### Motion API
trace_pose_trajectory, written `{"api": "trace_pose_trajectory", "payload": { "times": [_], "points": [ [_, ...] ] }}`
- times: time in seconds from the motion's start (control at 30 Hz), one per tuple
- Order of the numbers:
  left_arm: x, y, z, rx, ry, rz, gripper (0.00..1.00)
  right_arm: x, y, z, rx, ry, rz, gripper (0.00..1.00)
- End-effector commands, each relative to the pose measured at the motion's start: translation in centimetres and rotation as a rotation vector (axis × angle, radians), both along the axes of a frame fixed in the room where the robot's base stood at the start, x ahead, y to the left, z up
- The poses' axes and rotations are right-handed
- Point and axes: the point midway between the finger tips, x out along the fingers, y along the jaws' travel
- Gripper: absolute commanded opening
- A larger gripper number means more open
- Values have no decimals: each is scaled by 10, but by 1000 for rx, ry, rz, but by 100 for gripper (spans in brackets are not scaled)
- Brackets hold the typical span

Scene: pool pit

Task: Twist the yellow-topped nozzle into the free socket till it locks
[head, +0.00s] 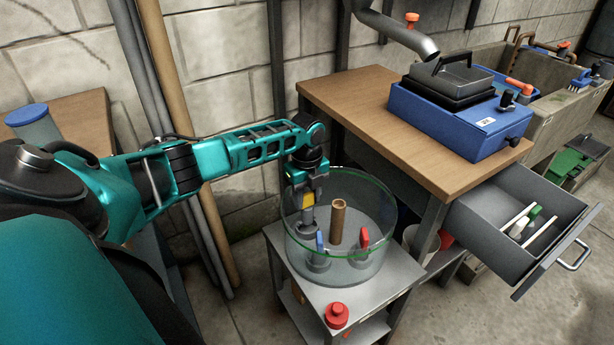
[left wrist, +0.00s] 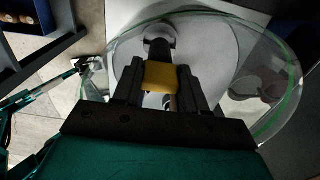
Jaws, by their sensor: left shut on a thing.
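The glass basin (head: 388,215) stands on a small grey table. My left gripper (head: 305,185) reaches down into its left side, shut on the yellow-topped nozzle (head: 308,200). The nozzle points down, its grey lower part showing below the yellow. In the left wrist view the yellow top (left wrist: 160,77) sits between the fingers. A grey round fitting (left wrist: 160,32) shows at the nozzle's far end; I cannot tell whether they are joined. A blue-topped nozzle (head: 320,242) and a red-topped nozzle (head: 364,240) stand in the basin. The free socket is not clearly visible.
A brown upright tube (head: 338,220) stands mid-basin, right of my gripper. A red knob-like piece (head: 336,315) lies on the grey table (head: 375,315) in front. A wooden bench (head: 360,95) with an open drawer (head: 515,205) stands right. A teal arm end (left wrist: 85,65) shows in the wrist view.

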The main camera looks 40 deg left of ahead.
Motion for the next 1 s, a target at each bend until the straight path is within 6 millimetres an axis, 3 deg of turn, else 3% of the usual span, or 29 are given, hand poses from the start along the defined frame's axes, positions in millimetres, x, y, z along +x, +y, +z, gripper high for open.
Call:
{"api": "trace_pose_trajectory", "payload": {
  "times": [0.47, 1.0],
  "points": [
    [0, 0, -15, -1, 0, 1, 0, 0, 0, -8, 0, 0, 0, 38],
    [0, 0, -15, 0, 0, 0, 0, 0, 0, -8, 0, 0, 0, 38]
  ]
}}
